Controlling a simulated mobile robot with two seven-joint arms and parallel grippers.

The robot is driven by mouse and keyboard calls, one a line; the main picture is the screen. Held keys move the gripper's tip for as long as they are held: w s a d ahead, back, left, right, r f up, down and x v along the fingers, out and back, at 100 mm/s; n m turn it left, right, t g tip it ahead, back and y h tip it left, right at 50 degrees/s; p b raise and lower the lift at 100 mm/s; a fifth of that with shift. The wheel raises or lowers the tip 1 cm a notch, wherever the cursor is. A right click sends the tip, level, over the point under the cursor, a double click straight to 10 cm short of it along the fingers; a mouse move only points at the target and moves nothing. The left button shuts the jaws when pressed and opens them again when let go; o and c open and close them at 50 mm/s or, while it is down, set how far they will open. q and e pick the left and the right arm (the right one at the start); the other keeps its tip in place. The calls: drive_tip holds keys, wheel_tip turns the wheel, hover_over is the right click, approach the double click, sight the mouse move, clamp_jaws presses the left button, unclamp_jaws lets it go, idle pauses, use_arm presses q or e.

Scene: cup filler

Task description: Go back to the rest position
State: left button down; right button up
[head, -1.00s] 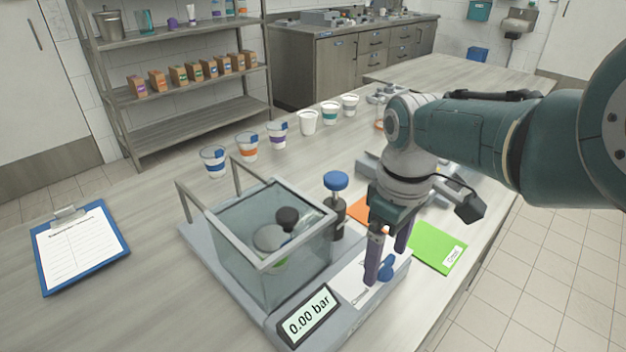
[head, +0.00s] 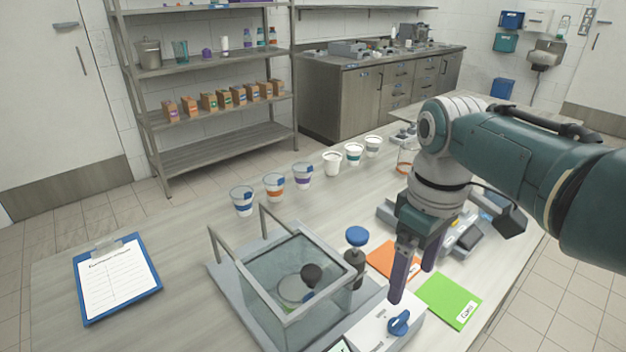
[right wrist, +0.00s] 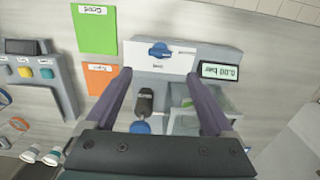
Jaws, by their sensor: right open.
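My right gripper (head: 412,280) comes in from the right in the head view. Its two purple fingers point down, apart and empty, above the white panel with the blue knob (head: 399,322) of the leak-test machine. In the right wrist view the open fingers (right wrist: 163,95) span the machine, with the blue knob (right wrist: 160,51) and the display reading 0.00 bar (right wrist: 220,71) beyond them. The clear chamber (head: 262,309) stands left of the gripper and holds a dark-topped item. A blue-topped plunger (head: 357,237) stands between chamber and gripper. My left gripper is not in view.
An orange card (head: 393,260) and a green card (head: 449,300) lie near the gripper. Several cups, including a blue-banded one (head: 242,202), line the table behind. A clipboard (head: 117,279) lies at left. The table between clipboard and machine is clear.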

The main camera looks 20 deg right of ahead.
drive_tip(key=s+f+m+t+h, duration=0.1)
drive_tip(key=s+m+t, duration=0.1)
drive_tip(key=s, duration=0.8)
drive_tip(key=s+a+r+t+y+p, duration=0.1)
drive_tip(key=s+a+r, duration=0.25)
drive_tip(key=s, duration=0.25)
drive_tip(key=s+a+r+t, duration=0.1)
drive_tip(key=s+a+r, duration=0.1)
drive_tip(key=s+r, duration=0.35)
wheel_tip(320, 180, up, 31)
drive_tip(key=p, duration=3.1)
drive_tip(key=shift+w+a+m+p, duration=0.15)
drive_tip(key=shift+m+p, duration=0.15)
drive_tip(key=shift+p, duration=0.05)
